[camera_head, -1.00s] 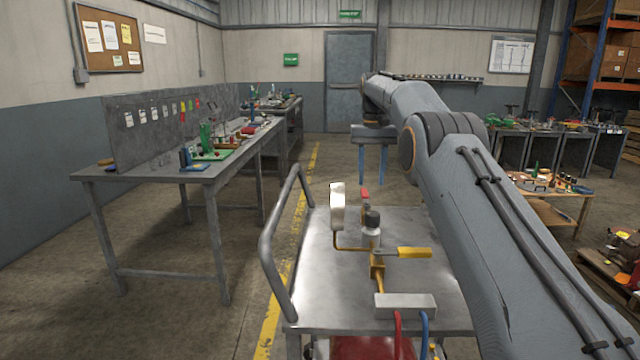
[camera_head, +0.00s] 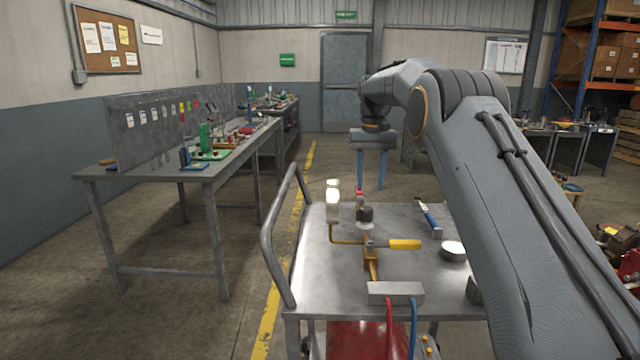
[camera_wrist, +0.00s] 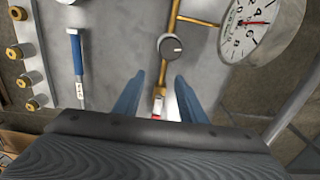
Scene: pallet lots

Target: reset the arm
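My gripper (camera_head: 371,186) hangs at the end of my arm with its two blue fingers pointing down, apart and empty. In the head view it appears above the far edge of the metal trolley (camera_head: 310,262). In the wrist view my gripper (camera_wrist: 159,77) also shows spread fingers with nothing between their tips. Below them are a dark round knob (camera_wrist: 172,47) on a brass pipe and a small red-and-white item (camera_wrist: 158,103). My upper arm crosses the right side of the head view and hides part of the trolley.
The trolley carries a yellow-handled valve assembly (camera_head: 404,244), a blue-handled tool (camera_head: 430,218) and a round pale-topped piece (camera_head: 453,250). A dial gauge (camera_wrist: 262,25) shows in the wrist view. A long workbench (camera_head: 205,172) stands left, with clear floor between.

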